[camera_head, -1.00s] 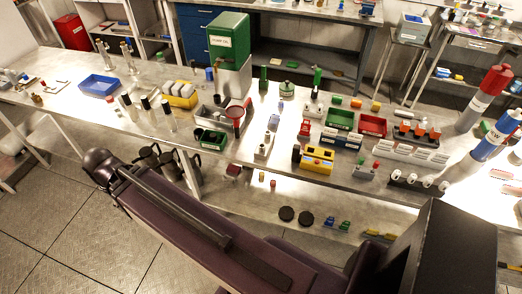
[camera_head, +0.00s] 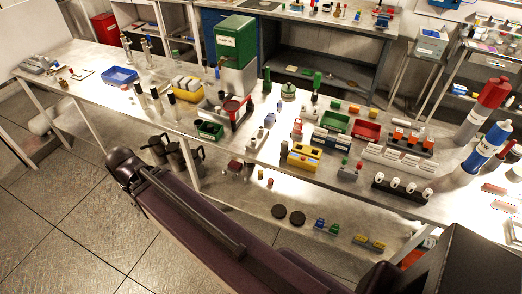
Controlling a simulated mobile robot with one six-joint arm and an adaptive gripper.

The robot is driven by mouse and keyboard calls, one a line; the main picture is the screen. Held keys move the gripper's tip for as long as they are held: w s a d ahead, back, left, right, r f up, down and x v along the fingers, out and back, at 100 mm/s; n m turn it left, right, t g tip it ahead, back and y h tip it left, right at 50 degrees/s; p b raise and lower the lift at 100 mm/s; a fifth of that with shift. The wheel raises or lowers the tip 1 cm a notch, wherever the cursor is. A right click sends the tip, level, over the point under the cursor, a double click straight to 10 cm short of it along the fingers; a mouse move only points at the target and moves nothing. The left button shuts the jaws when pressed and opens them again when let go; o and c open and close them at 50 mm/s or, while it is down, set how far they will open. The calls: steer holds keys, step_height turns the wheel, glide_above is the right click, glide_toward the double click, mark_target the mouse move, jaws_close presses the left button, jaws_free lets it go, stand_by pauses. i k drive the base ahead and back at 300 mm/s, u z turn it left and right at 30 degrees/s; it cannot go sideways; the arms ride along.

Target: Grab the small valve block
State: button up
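I cannot tell for sure which thing is the small valve block. One candidate is a small pale block with a fitting on top (camera_head: 257,140), on the bench left of the yellow box. Others are a small grey block with a red and a green knob (camera_head: 350,171), right of the yellow box, and a blue and green piece (camera_head: 326,226) and a yellow and blue piece (camera_head: 369,243) on the lower shelf. My purple arm crosses the lower picture in front of the bench. My gripper is not visible, and no listed piece is seen held.
The long metal bench (camera_head: 90,101) is crowded. It carries a blue tray (camera_head: 120,76), a green dispenser box (camera_head: 236,37), a yellow box (camera_head: 304,157), green (camera_head: 335,122) and red (camera_head: 366,130) bins, and large cylinders (camera_head: 486,147) at right. Black discs (camera_head: 298,218) lie on the lower shelf. Floor at left is open.

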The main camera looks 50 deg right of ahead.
mark_target(253, 145)
steer(key=k, duration=1.6)
steer(key=z, duration=1.35)
steer(key=i, duration=1.05)
steer(key=u, duration=0.05)
